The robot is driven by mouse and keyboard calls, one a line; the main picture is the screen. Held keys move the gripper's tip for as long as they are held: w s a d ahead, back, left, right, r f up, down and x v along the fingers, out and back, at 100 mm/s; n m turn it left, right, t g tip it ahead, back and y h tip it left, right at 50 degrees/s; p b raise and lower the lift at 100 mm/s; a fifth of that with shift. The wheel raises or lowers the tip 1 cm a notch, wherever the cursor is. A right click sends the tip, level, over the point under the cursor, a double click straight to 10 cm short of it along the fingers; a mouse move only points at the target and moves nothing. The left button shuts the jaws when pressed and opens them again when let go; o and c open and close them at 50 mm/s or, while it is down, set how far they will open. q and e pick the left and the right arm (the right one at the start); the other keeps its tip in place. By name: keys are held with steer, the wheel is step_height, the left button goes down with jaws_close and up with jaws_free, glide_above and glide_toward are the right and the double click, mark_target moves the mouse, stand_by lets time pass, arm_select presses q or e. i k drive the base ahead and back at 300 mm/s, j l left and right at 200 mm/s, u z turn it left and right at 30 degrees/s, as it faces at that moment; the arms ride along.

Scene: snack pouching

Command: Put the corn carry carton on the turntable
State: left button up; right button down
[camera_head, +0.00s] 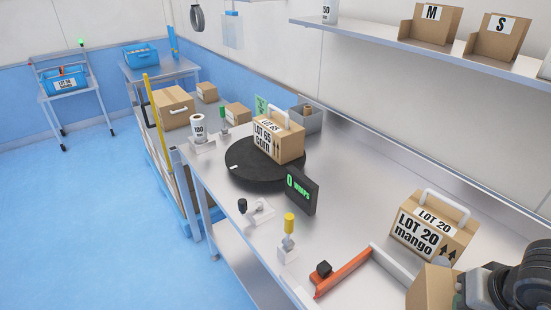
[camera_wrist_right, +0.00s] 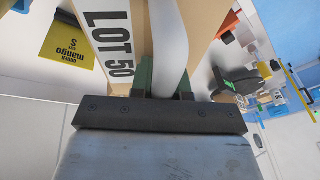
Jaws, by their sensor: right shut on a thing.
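The corn carry carton (camera_head: 278,142), marked LOT 65 with a white handle, stands upright on the black turntable (camera_head: 237,172) in the head view. No gripper is near it. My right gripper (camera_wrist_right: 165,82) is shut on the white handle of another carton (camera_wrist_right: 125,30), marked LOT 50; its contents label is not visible. That carton also shows at the lower right of the head view (camera_head: 428,288), partly cut off beside my right arm. My left gripper is in neither view.
A mango carton (camera_head: 433,228), LOT 20, stands on the bench right of the turntable. A display (camera_head: 301,190) reading 0 WRAPS stands at the turntable's front right. A yellow-knobbed device (camera_head: 288,240) and an orange bar (camera_head: 342,274) are nearer. A shelf (camera_head: 400,48) hangs above.

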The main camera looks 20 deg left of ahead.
mark_target(253, 160)
steer(key=j+u, duration=0.25)
steer(key=u, duration=0.2)
steer(key=j+u, duration=0.3)
steer(key=u, duration=0.15)
steer(key=i+j+u, duration=0.25)
steer(key=j, duration=0.2)
steer(key=i+j, duration=0.2)
steer(key=i, duration=0.15)
steer(key=i+j, duration=0.15)
steer(key=i, duration=0.2)
